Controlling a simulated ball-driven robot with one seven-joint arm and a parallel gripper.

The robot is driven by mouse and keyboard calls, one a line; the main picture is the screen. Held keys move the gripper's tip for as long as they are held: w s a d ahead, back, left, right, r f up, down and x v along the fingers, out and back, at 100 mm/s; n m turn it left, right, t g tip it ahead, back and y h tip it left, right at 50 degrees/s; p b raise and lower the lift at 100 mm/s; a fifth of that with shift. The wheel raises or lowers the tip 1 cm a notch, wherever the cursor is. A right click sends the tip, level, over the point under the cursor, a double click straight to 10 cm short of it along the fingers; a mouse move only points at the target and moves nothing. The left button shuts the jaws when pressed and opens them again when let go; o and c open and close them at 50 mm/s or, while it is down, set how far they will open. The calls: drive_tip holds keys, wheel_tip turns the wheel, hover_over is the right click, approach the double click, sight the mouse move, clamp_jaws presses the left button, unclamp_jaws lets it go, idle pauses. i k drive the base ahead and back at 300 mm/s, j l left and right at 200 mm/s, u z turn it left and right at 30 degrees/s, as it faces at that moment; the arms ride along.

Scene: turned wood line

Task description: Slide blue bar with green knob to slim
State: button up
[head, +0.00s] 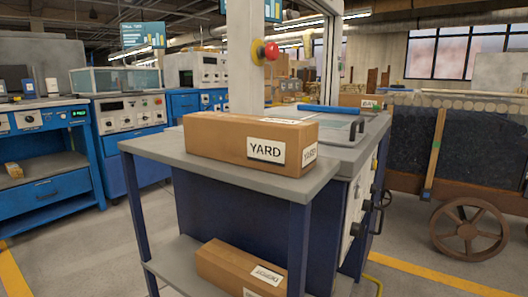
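A blue bar (327,109) lies across the back of the grey-topped machine (352,140), level and running left to right. A small green knob (376,108) shows at its right end. I cannot read any marking that says slim. My gripper is not in view.
A grey side table (140,146) in front carries a YARD box (235,138), with a second box (238,270) on its lower shelf. A red stop button (271,51) is on the white post. A wheeled wooden cart (470,185) stands right. Floor is open at left.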

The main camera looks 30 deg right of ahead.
sight(304, 107)
drive_tip(key=z, duration=0.85)
